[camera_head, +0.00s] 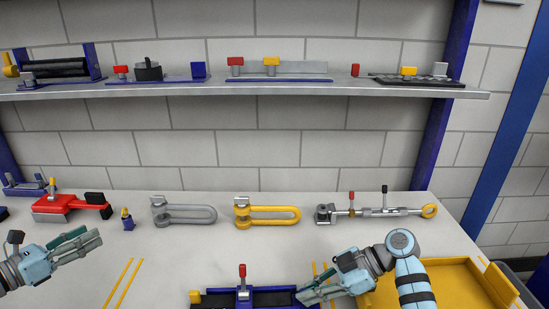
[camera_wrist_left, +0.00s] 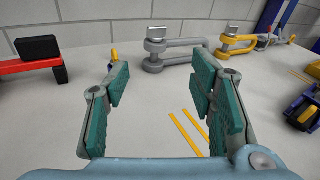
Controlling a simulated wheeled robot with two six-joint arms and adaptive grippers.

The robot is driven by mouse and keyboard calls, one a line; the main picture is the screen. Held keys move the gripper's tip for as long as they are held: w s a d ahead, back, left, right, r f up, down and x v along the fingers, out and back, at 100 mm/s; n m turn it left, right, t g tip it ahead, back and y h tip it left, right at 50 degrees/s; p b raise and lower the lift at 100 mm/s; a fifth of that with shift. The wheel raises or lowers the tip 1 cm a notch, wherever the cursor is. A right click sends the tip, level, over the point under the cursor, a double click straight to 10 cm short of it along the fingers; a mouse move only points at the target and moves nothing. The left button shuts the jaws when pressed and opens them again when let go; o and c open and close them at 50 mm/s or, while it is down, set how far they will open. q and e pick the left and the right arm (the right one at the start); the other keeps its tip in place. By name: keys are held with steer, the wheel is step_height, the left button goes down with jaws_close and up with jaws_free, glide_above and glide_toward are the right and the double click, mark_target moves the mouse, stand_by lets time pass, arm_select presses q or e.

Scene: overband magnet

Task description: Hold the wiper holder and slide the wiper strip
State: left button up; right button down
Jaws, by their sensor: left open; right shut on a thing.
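The wiper holder, a blue channel (camera_head: 213,298) with a red-topped grey post and a yellow block at its left end, lies at the bottom middle of the head view, cut off by the frame. A dark strip (camera_head: 270,297), which looks like the wiper strip, lies along it. My right gripper (camera_head: 305,295) is shut at the holder's right end; its fingers hide the exact grip. My left gripper (camera_head: 98,240) is open and empty above the table at the left, well apart from the holder. Part of the holder shows at the right edge of the left wrist view (camera_wrist_left: 303,116).
Behind stand a red clamp (camera_head: 58,206), a small blue-yellow piece (camera_head: 127,219), a grey shackle (camera_head: 185,214), a yellow shackle (camera_head: 268,215) and a turnbuckle (camera_head: 375,211). A yellow tray (camera_head: 455,275) is at the right. Table between left gripper and holder is clear, with yellow lines.

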mark_target(191, 299)
arm_select(q)
steer(key=d+f+m+g+h, duration=0.1)
steer(key=d+m+g, duration=0.1)
steer(key=d, duration=0.1)
steer(key=s+d+f+m+g+h, duration=0.1)
steer(key=d+m+g+h, duration=0.1)
steer(key=d, duration=0.2)
steer(key=s+d+f+m+g+h, duration=0.1)
steer(key=d+f+m+g, duration=0.1)
steer(key=d, duration=0.2)
steer(key=shift+s+d+m+h, duration=0.1)
steer(key=shift+s+m+h, duration=0.1)
steer(key=shift+m+h, duration=0.1)
steer(key=s+d+m+g, duration=0.2)
steer(key=s+d+f+m+g, duration=0.1)
steer(key=s+d+m+g, duration=0.1)
steer(key=d+g, duration=0.1)
steer(key=s+d+f+m+g+h, duration=0.1)
steer(key=s+d+m+g, duration=0.1)
steer(key=d, duration=0.1)
steer(key=shift+d+f+g, duration=0.2)
steer(key=shift+g, duration=0.2)
steer(key=x, duration=0.8)
steer(key=shift+s+d, duration=0.1)
steer(key=shift+d, duration=0.2)
jaws_close()
